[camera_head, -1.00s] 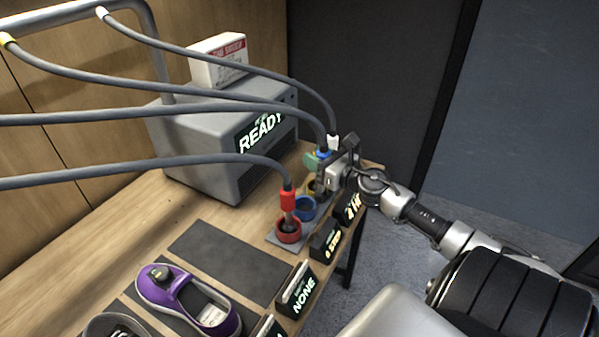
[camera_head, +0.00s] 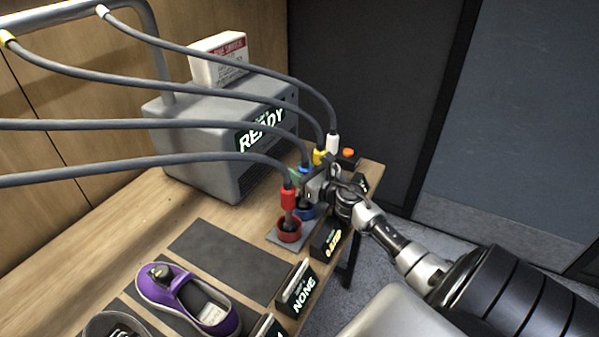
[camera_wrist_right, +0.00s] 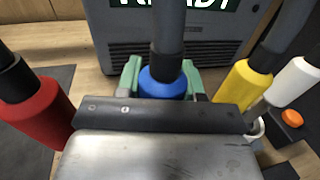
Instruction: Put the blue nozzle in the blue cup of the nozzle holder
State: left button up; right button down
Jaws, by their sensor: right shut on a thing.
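The blue nozzle (camera_wrist_right: 163,84) hangs on a grey hose and sits between the green fingertips of my right gripper (camera_wrist_right: 162,78), which is shut on it. In the head view the blue nozzle (camera_head: 305,168) shows only in part beside my right gripper (camera_head: 306,177). The blue cup (camera_head: 306,211) of the nozzle holder (camera_head: 272,240) lies just below my right gripper, partly covered by it and by the red nozzle. The lower end of the blue nozzle is hidden, so I cannot tell whether it is inside the cup. My left gripper is out of view.
The red nozzle (camera_head: 288,198) stands in the red cup (camera_head: 288,231). The yellow nozzle (camera_head: 319,156) and white nozzle (camera_head: 333,143) stand behind. A grey machine (camera_head: 190,140) reads READY. A dark mat (camera_head: 225,255) is bare.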

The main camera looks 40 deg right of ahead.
jog(key=shift+f, duration=0.2)
jog(key=c, duration=0.7)
grip_release()
jog(key=shift+r, duration=0.1)
jog(key=shift+s, duration=0.25)
jog(key=s+b, duration=0.1)
jog(key=s, duration=0.6)
jog(key=s+d+b, duration=0.1)
jog(key=s, duration=0.2)
jog(key=shift+s+b, duration=0.25)
jog(key=shift+b, duration=0.05)
jog(key=shift+s+d+r, duration=0.1)
jog(key=shift+s+r, duration=0.05)
jog(key=shift+s, duration=0.35)
